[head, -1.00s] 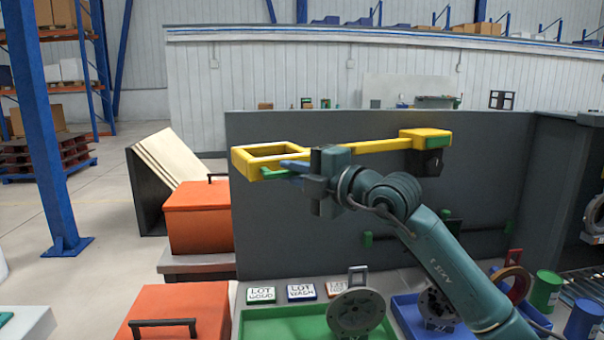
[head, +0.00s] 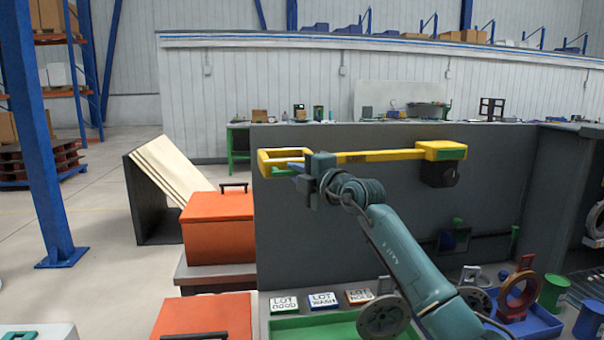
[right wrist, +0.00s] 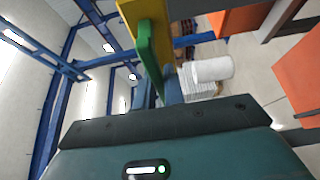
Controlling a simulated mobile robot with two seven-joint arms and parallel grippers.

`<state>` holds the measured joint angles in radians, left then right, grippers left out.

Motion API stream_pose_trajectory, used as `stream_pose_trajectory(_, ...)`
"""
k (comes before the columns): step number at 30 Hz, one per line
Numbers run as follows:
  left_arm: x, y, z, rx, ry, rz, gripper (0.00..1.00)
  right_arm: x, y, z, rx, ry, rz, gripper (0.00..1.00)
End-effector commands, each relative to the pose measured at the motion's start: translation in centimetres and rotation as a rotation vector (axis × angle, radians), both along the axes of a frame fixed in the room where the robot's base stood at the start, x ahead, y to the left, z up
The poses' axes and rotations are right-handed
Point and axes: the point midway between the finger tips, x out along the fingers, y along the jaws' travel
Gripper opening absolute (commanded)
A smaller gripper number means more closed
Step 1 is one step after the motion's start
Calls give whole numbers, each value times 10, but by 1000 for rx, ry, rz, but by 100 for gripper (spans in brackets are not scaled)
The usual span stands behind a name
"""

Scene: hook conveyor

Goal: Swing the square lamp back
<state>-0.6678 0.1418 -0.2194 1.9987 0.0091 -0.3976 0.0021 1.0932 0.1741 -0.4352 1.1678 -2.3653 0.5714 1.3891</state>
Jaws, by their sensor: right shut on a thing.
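The square lamp is a yellow square frame (head: 284,157) on a long yellow arm (head: 385,156). The arm runs right to a yellow block with a dark box (head: 438,174) below it, in front of the grey panel. My right gripper (head: 297,168) is at the frame's right side. In the right wrist view, a green handle (right wrist: 149,55) on the yellow lamp part (right wrist: 130,14) runs down between my fingers (right wrist: 160,92). The right gripper is shut on it; the exact contact is partly hidden. My left gripper is not in view.
A grey panel (head: 330,220) stands behind the lamp. Orange boxes (head: 217,228) and a dark bin with leaning boards (head: 172,175) are at left. Green (head: 305,328) and blue (head: 540,325) trays with hooks and rings lie below my arm. Three lot signs (head: 323,300) stand behind the green tray.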

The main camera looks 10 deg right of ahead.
Motion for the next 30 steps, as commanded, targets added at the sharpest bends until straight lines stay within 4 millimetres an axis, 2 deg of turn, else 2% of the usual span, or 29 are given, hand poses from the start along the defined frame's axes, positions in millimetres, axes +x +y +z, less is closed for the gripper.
stream_pose_trajectory(1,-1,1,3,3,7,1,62,9,-5,11,12,-13,-23,0)
stream_pose_trajectory(6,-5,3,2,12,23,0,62,28,0,11,13,-13,-63,0)
stream_pose_trajectory(12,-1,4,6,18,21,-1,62,43,6,9,7,-12,-94,0)
stream_pose_trajectory(30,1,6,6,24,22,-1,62,51,13,6,-4,-14,-113,0)
